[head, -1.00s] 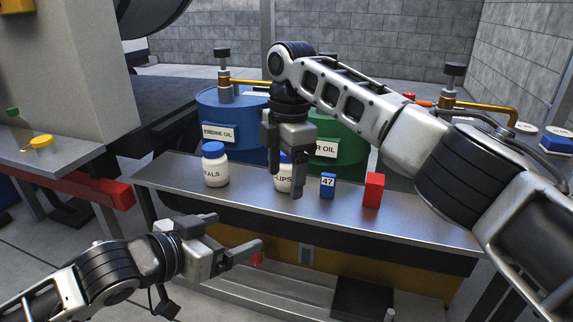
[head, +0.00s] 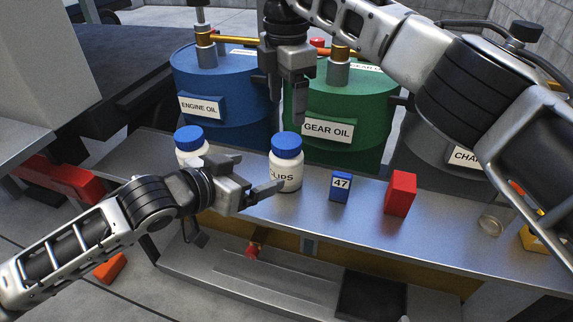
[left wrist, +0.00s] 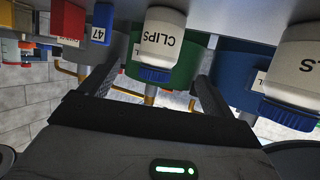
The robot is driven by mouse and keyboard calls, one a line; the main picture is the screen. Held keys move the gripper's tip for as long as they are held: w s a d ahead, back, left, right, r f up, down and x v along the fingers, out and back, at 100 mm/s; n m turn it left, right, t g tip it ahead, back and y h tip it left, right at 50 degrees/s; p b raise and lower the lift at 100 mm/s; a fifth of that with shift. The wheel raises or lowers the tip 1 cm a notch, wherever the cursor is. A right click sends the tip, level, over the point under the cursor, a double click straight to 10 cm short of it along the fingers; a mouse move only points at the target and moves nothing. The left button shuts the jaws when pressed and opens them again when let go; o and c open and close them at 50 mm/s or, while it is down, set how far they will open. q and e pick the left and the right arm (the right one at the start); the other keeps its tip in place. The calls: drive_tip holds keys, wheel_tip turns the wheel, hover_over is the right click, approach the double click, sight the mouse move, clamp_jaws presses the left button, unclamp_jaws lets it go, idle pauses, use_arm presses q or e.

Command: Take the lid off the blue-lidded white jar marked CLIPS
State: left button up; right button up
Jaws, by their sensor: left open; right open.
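The white CLIPS jar (head: 288,172) stands upright on the metal bench with its blue lid (head: 287,145) on. In the left wrist view the jar (left wrist: 160,42) appears upside down, lid (left wrist: 156,74) towards the picture's middle. My left gripper (head: 258,176) is open and empty, just left of the jar in the head view. One finger overlaps the edge of its label; I cannot tell if it touches. In the left wrist view the jar lies between the two finger directions. My right gripper (head: 286,106) is open and empty, above and behind the jar, before the drums.
A second blue-lidded jar (head: 189,138) stands left, partly hidden by my left gripper. A blue box marked 47 (head: 340,187) and a red block (head: 400,194) stand right on the bench (head: 450,235). Blue (head: 225,125) and green (head: 345,110) oil drums stand behind.

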sight(286, 162)
use_arm(q)
drive_tip(key=x, duration=1.1)
drive_tip(key=shift+w+d, duration=0.1)
drive_tip(key=shift+w, duration=0.05)
